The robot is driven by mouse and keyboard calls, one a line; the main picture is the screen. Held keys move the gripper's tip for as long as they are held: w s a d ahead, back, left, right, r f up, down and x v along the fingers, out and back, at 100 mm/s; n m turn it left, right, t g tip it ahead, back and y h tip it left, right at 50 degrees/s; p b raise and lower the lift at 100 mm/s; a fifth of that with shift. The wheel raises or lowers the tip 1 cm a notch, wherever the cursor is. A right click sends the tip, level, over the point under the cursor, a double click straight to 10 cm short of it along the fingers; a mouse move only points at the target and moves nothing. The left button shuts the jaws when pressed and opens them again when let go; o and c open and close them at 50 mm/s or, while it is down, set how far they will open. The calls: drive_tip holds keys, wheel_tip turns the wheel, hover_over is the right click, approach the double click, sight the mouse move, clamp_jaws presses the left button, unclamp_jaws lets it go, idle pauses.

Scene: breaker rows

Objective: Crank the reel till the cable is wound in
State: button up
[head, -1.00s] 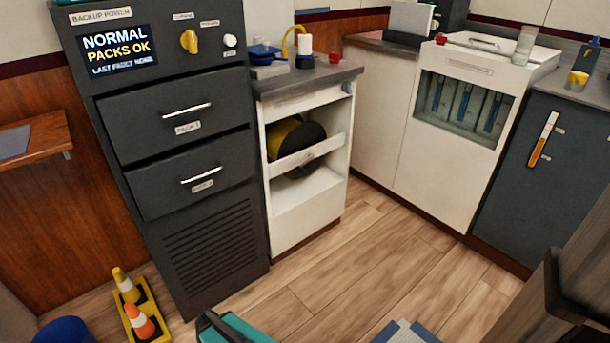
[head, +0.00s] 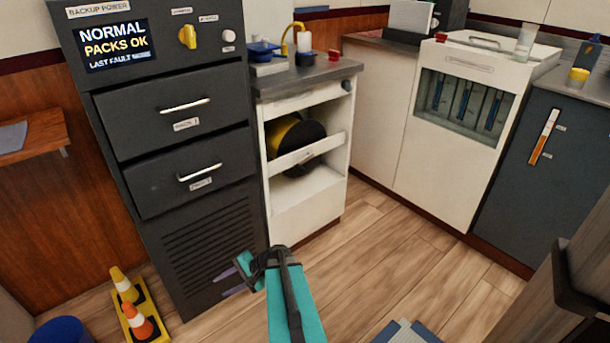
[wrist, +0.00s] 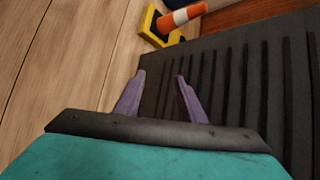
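The reel (head: 297,143) is a drum with a dark round face and a yellow part at its left. It sits inside the open-fronted white cabinet (head: 302,220), partly behind a white crossbar. I cannot make out a crank handle or a loose cable end for sure. A small dark knob (head: 346,84) shows at the upper right of the cabinet front. My gripper (head: 237,277) is low in front of the dark cabinet's louvres, left of and below the reel. In the wrist view its purple fingers (wrist: 161,78) are apart with nothing between them.
The dark backup power cabinet (head: 177,165) stands left of the white one, with handles sticking out. The wooden floor (head: 365,245) before the cabinets is mostly clear.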

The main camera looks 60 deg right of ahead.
drive_tip(key=d+r+m+t+h, duration=0.25)
drive_tip(key=d+r, duration=0.25)
drive_tip(key=d, duration=0.6)
drive_tip(key=m+t+h+b, duration=0.2)
drive_tip(key=m+t+h, duration=0.4)
drive_tip(key=m+h, duration=0.35)
approach(306, 172)
drive_tip(key=s, duration=0.3)
drive_tip(key=shift+a+r+y, duration=0.25)
drive_tip(key=shift+a+y, duration=0.05)
drive_tip(key=shift+a, duration=0.1)
drive_tip(key=b+x, duration=0.1)
drive_tip(key=x, duration=0.3)
drive_tip(key=b+x, duration=0.1)
drive_tip(key=x, duration=0.3)
drive_tip(key=b+x, duration=0.1)
drive_tip(key=x, duration=0.3)
drive_tip(key=shift+w+f, duration=0.1)
drive_tip(key=shift+f, duration=0.2)
drive_tip(key=shift+x, duration=0.8)
drive_tip(key=shift+r, duration=0.15)
